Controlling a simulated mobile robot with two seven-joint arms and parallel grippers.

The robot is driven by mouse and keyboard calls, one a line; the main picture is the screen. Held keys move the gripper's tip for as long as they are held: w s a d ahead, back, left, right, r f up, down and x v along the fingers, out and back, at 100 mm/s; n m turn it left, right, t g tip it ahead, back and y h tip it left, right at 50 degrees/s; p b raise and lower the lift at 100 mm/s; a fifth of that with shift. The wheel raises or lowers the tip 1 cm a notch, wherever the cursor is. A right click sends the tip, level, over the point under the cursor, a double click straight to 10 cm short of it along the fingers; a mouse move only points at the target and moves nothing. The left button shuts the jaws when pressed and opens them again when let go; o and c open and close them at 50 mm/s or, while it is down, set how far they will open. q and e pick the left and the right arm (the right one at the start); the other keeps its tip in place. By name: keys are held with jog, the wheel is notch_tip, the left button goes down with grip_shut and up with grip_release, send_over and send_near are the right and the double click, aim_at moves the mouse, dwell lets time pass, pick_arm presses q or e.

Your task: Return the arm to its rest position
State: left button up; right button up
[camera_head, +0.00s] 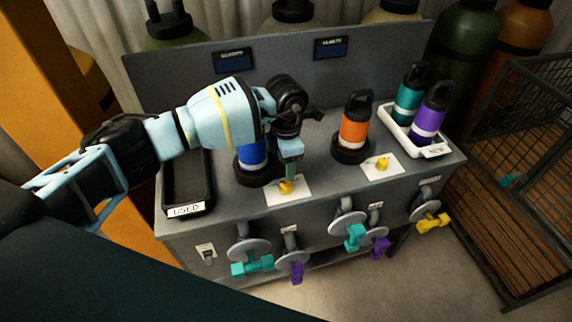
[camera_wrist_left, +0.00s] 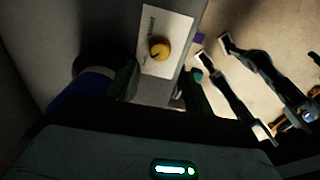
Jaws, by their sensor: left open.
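My left arm reaches in from the left of the head view over the grey bench. My left gripper (camera_head: 290,168) points down at the bench's front edge, just above a white card with a yellow knob (camera_head: 286,187). In the left wrist view the two fingers of the gripper (camera_wrist_left: 160,90) stand apart with nothing between them, and the yellow knob (camera_wrist_left: 159,49) shows beyond them. A blue bottle (camera_head: 251,154) stands in a dark round holder close beside the gripper, partly hidden by my arm. My right gripper is not seen.
An empty black tray (camera_head: 188,184) marked USED lies left on the bench (camera_head: 320,202). An orange bottle (camera_head: 354,127) stands in a holder. A white tray (camera_head: 437,150) holds teal and purple bottles. Valves with coloured handles (camera_head: 355,238) line the front. A wire cage (camera_head: 520,130) stands right.

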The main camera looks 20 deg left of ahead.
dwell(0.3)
pick_arm(q)
jog(key=s+d+f, duration=0.1)
jog(key=s+d+f+h, duration=0.1)
jog(key=d, duration=0.1)
jog(key=s+d+h, duration=0.1)
jog(key=shift+d+f+g, duration=0.25)
jog(key=shift+f+g, duration=0.15)
jog(key=s+d+r+n+t+h, duration=0.1)
jog(key=s+d+r+n+h, duration=0.2)
jog(key=s+d+n+h, duration=1)
jog(key=s+a+f+n+t+y, duration=0.1)
jog(key=a+f+n+t+y, duration=0.25)
jog(key=n+t, duration=0.55)
jog(key=s+a+f+n+t+y, duration=0.15)
jog(key=a+f+n+t, duration=0.35)
jog(key=n, duration=0.6)
jog(key=s+a+f+n+g+y, duration=0.2)
jog(key=s+a+f+n+y, duration=0.2)
jog(key=s, duration=0.5)
jog(key=s+a+f+n+g+y, duration=0.3)
jog(key=s+a+f+n+y, duration=0.1)
jog(key=s+a+f+n, duration=0.4)
jog(key=shift+s+a+f+p, duration=0.35)
jog(key=shift+s+a, duration=0.15)
jog(key=shift+a, duration=0.05)
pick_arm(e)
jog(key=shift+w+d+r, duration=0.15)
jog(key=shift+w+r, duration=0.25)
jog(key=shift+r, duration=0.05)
